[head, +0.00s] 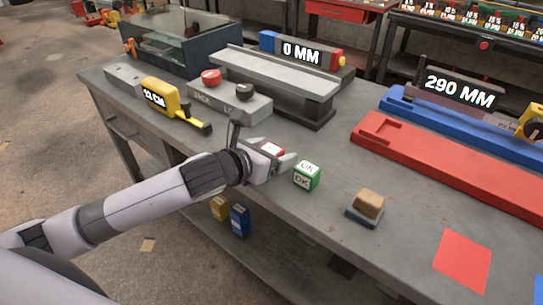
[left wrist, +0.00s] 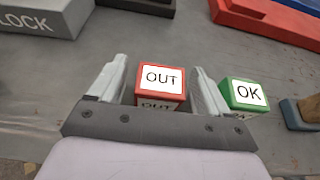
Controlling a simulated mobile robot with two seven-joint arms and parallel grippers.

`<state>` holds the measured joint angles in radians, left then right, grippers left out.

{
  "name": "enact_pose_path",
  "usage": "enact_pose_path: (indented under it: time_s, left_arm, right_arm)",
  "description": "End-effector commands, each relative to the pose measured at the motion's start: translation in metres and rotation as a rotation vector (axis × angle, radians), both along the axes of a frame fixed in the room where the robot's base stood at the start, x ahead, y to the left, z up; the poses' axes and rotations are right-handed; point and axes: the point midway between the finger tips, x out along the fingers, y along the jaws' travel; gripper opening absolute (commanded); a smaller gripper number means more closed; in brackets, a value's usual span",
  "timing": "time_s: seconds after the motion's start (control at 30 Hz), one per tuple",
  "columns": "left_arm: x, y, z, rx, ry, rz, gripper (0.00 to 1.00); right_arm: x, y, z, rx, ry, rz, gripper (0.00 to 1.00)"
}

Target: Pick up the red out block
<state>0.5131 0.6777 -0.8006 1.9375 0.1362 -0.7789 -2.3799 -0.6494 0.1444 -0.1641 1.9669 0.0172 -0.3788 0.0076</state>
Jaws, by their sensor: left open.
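The red block labelled OUT (left wrist: 161,80) sits on the bench between the two spread fingers of my left gripper (left wrist: 155,92) in the left wrist view. In the head view the red block (head: 272,148) is partly hidden by my left gripper (head: 272,158). The gripper is open, with a small gap to the block on the left side; I cannot tell if the right finger touches it. The green OK block (head: 307,175) stands just right of the gripper; it also shows in the left wrist view (left wrist: 243,94). My right gripper does not show.
A tan block on a dark base (head: 367,205) is to the right. A long red tray (head: 450,160) and a red square (head: 462,260) lie further right.

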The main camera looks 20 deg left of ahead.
Motion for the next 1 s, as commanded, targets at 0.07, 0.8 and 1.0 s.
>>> enact_pose_path:
  time_s: [0.07,0.8,1.0]
  left_arm:
    - [0.0071,-0.0027,-0.0027,-0.002,0.000,-0.001,0.78]
    - [0.0125,-0.0044,-0.0048,-0.001,-0.001,-0.001,0.21]
    - [0.0129,-0.0045,0.0013,-0.001,-0.004,-0.001,0.21]
  right_arm:
    - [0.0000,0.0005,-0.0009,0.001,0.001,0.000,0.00]
    - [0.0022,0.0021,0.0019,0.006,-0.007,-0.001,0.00]
    - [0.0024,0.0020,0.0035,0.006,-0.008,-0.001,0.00]
